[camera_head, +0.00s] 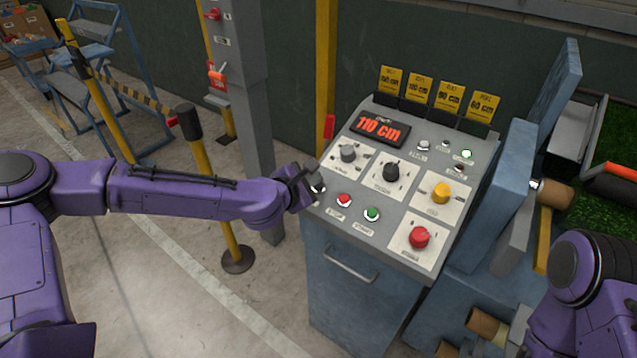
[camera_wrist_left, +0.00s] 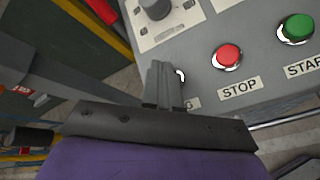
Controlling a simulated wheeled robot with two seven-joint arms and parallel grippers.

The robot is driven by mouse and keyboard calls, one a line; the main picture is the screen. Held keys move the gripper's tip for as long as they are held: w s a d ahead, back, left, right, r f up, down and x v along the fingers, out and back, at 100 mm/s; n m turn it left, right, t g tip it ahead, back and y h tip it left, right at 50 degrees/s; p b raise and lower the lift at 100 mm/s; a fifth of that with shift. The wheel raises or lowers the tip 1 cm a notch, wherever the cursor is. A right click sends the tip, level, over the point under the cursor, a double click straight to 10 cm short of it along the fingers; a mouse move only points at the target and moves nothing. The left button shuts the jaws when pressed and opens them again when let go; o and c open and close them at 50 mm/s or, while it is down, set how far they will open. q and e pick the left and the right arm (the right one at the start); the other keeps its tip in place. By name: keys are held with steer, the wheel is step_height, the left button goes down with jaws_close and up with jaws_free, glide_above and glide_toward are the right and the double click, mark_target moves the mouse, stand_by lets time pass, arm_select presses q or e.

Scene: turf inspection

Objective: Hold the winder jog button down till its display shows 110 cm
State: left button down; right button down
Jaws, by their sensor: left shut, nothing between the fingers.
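The winder console (camera_head: 310,212) stands in front of me with its sloped panel up. Its display (camera_head: 380,128) reads 110 cm in red digits. My left gripper (camera_head: 314,184) is shut and empty, its fingertips at the jog button on the panel's near left corner. In the left wrist view, the closed fingers (camera_wrist_left: 164,80) cover most of the jog button (camera_wrist_left: 181,76); only a pale edge and the end of its label show. I cannot tell whether the button is pressed. My right arm is at the lower right; its gripper is not clearly visible.
Beside the jog button are a red stop button (camera_head: 344,200) and a green start button (camera_head: 372,214). A yellow post (camera_head: 215,190) stands left of the console.

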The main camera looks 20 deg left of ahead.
arm_select(q)
steer(key=shift+r+p, duration=0.25)
steer(key=shift+p, duration=0.05)
steer(key=r+p, duration=0.1)
steer(key=s+r+p, duration=0.1)
steer(key=r+p, duration=0.1)
steer(key=r, duration=0.1)
steer(key=shift+s+a, duration=0.3)
steer(key=s+a+f+m+g+y+b, duration=0.1)
steer(key=s+f+m+g+y, duration=0.3)
steer(key=s+f, duration=0.7)
steer(key=s+a+f+m+g+h+b, duration=0.15)
steer(key=s+f+m, duration=0.55)
steer(key=f, duration=0.8)
steer(key=s+a+f+m+g+y+b, duration=0.1)
steer(key=s+a+f+m+g+y, duration=0.1)
steer(key=s+a+f, duration=0.3)
steer(key=s+a+f+m+g+y+b, duration=0.2)
steer(key=s+a+f+m, duration=0.2)
steer(key=s, duration=0.8)
steer(key=shift+s+a+f+m+b, duration=0.15)
steer(key=shift+a+f+m+b, duration=0.15)
steer(key=shift+a+f, duration=0.35)
